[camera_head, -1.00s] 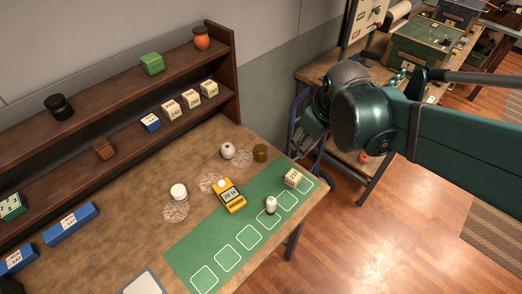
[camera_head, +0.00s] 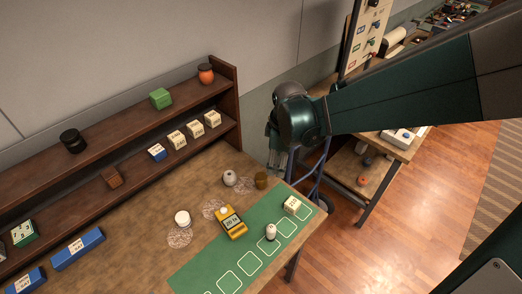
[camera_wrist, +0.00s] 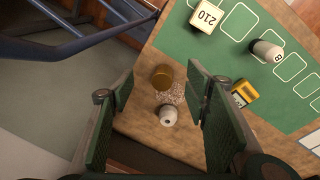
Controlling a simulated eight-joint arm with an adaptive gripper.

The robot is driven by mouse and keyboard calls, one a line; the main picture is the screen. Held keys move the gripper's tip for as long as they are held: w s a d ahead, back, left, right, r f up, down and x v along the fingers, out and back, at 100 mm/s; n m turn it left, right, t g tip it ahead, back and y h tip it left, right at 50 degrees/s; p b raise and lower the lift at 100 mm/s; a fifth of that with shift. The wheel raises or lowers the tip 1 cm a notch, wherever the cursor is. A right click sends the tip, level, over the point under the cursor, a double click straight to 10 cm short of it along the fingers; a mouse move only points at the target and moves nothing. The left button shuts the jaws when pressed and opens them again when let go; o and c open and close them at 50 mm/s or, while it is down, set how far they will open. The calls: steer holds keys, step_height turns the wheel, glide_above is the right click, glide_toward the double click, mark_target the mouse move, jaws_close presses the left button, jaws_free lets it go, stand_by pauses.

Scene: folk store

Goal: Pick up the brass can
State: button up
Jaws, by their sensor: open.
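The brass can (camera_head: 261,180) is a small brownish-gold cylinder. It stands on the wooden table near its back right edge, beside a small white round object with a dark top spot (camera_head: 229,177). In the wrist view the brass can (camera_wrist: 162,77) lies between the two finger pads, a little above the picture's middle, with the white object (camera_wrist: 168,115) just below it. My gripper (camera_wrist: 160,105) is open and empty, above the table and apart from the can. In the head view my gripper (camera_head: 278,150) hangs past the table's back right corner, partly hidden by my arm.
A green mat (camera_head: 250,262) with outlined squares holds a white cylinder (camera_head: 270,231) and a cream block (camera_head: 292,205). A yellow device (camera_head: 231,223) and a white lidded jar (camera_head: 182,218) stand nearby. A wooden shelf (camera_head: 133,122) runs along the wall. A blue metal frame (camera_wrist: 60,40) is beside the table.

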mark_target(262, 176)
steer(key=w+a+f+n+p, duration=0.1)
steer(key=a+f+n+g+p, duration=0.1)
steer(key=a+f, duration=0.1)
steer(key=w+a+f+n+p, duration=0.1)
steer(key=a+f+n, duration=0.1)
steer(key=shift+w+a+g, duration=0.15)
steer(key=shift+w+g, duration=0.15)
steer(key=shift+a+f+n, duration=0.4)
steer(key=shift+f, duration=0.25)
steer(key=shift+f, duration=1.3)
steer(key=shift+f, duration=0.15)
steer(key=shift+d+f, duration=0.2)
steer(key=shift+f, duration=2.25)
steer(key=c, duration=1)
steer(key=shift+c, duration=0.2)
